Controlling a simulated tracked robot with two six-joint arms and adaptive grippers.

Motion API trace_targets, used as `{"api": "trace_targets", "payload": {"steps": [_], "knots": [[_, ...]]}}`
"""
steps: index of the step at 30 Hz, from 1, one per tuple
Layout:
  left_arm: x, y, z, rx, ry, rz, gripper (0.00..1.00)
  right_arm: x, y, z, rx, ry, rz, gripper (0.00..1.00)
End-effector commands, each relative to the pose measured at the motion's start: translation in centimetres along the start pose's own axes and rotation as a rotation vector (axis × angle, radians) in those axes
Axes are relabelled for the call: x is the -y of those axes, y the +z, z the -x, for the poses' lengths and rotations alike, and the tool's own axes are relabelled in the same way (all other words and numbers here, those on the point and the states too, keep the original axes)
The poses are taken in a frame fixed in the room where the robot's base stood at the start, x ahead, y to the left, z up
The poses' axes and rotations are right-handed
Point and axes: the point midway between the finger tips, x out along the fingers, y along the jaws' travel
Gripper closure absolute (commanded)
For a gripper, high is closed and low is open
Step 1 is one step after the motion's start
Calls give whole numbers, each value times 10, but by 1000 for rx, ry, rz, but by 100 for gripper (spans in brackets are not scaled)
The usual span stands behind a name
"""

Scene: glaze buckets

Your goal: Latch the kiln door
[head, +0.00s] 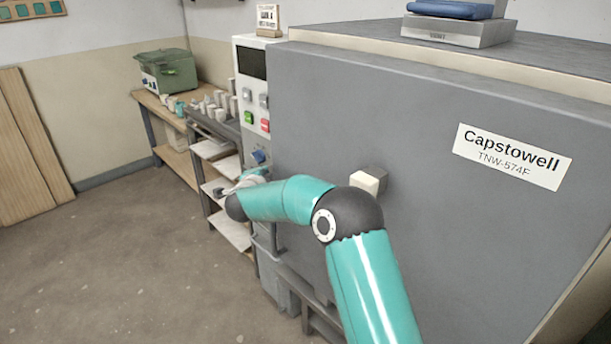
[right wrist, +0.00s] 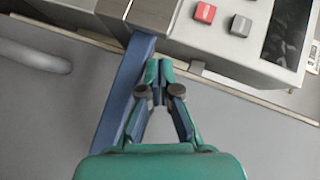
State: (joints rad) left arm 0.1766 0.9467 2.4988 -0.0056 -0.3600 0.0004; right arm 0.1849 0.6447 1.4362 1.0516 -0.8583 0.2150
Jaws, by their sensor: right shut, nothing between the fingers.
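The kiln's large grey door (head: 420,125), labelled "Capstowell TNW-574F", fills the right of the head view and looks closed. A cream-ended grey block (head: 365,182) juts from it. In the right wrist view a long blue bar (right wrist: 112,112), seemingly the latch lever, runs from the control panel's edge down to the lower left. My right gripper (right wrist: 158,72) is shut and empty, its fingertips over or against the bar's right edge; contact is unclear. In the head view my right gripper (head: 243,182) is small beside the panel, partly hidden by my forearm. My left gripper is out of view.
The floor at left is clear.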

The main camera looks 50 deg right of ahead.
Motion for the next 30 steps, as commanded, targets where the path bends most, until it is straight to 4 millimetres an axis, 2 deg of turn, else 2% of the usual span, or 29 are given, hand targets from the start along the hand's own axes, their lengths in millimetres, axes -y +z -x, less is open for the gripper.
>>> {"api": "trace_targets", "payload": {"steps": [5,12,14,21,30], "knots": [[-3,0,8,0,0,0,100,10,-3,3,0,-1,0,100],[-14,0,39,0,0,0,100,46,-14,13,-1,-1,-1,100],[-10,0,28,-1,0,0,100,48,-4,22,4,-4,-3,100],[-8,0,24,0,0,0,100,81,12,57,2,-3,-3,100],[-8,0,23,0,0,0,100,101,20,78,-1,-1,0,100]]}}
